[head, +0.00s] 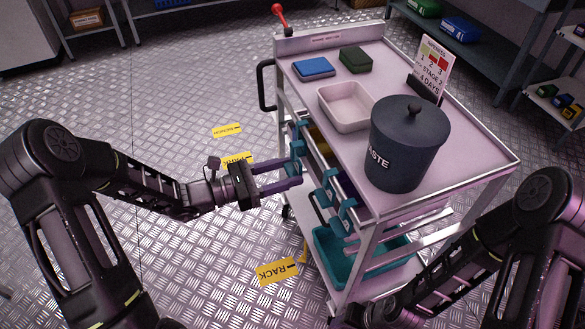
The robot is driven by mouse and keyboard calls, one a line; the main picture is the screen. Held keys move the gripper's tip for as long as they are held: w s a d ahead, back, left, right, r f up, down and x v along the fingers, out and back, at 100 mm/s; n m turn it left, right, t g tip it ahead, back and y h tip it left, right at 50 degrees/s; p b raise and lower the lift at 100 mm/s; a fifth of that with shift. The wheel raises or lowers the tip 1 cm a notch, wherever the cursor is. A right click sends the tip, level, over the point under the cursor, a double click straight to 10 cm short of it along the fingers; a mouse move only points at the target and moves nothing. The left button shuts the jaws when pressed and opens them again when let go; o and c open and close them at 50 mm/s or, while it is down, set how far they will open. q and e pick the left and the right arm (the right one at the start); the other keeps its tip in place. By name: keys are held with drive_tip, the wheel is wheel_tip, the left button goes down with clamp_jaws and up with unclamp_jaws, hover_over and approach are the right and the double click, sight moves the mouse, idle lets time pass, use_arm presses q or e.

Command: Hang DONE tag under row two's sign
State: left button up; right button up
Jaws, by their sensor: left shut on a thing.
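My left gripper (294,174) reaches in from the left to the near left side of the white cart. Its two fingers are shut on a small teal piece (293,165) at the cart's side. I cannot read any marking on that piece, so I cannot tell whether it is the DONE tag. More teal pieces (347,216) sit along the same side, nearer to me. No row sign that I can identify shows. My right arm is at the lower right, and its gripper is not in view.
Shelves (480,58) stand behind.

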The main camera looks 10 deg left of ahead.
use_arm(q)
drive_tip(key=shift+v, duration=1.3)
drive_tip(key=w+a+r+n+t+y, duration=0.2)
drive_tip(key=w+r+n+t+y, duration=0.1)
drive_tip(key=w+r+n+y, duration=0.1)
drive_tip(key=w+a+r+n+t+y, duration=0.2)
drive_tip(key=w+r+n+t+y, duration=0.2)
drive_tip(key=r, duration=0.5)
drive_tip(key=shift+w+a+r+t+y, duration=0.2)
drive_tip(key=shift+a+t+y, duration=0.15)
drive_tip(key=shift+y, duration=0.65)
drive_tip(key=shift+a+p, duration=0.1)
drive_tip(key=shift+p, duration=0.2)
